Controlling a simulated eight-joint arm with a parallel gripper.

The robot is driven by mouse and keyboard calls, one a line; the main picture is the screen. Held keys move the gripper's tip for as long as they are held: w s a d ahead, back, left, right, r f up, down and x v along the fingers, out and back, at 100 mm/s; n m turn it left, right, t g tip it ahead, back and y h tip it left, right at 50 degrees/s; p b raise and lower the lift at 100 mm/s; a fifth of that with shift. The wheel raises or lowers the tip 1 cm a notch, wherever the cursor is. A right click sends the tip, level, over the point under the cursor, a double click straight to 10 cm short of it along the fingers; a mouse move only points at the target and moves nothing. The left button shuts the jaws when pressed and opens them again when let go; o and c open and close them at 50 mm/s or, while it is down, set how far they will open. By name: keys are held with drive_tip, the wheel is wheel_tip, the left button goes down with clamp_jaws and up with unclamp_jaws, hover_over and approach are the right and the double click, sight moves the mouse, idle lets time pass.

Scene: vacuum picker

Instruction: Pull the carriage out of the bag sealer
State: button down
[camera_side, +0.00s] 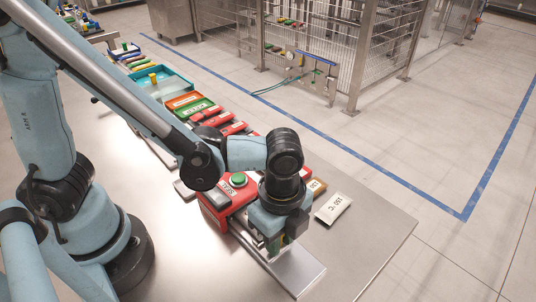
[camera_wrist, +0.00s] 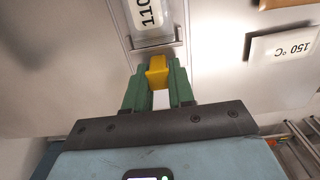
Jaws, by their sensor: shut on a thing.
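The bag sealer (camera_side: 222,200) is a red box with a green button on top, on the metal table in the side view. A silver carriage plate (camera_side: 297,272) sticks out from it toward the front right. My gripper (camera_side: 277,245) is over the carriage; its tips are partly hidden by my wrist. In the wrist view my green fingers (camera_wrist: 157,80) are shut on a yellow handle (camera_wrist: 157,66) at the edge of the carriage (camera_wrist: 158,48). A pale bag (camera_wrist: 147,14) with "110" on it lies beyond the handle, cut off by the frame.
A pale packet marked 150 °C (camera_side: 333,208) lies right of the sealer; it also shows in the wrist view (camera_wrist: 283,46). A brown item (camera_side: 317,187) lies behind it. Red, green and orange boxes and a teal tray (camera_side: 172,84) line the table. The front right table corner is bare.

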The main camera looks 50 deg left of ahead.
drive_tip(key=d, duration=0.8)
drive_tip(key=shift+d, duration=0.1)
drive_tip(key=c, duration=1)
unclamp_jaws()
drive_tip(key=shift+c, duration=0.2)
wheel_tip(320, 180, up, 12)
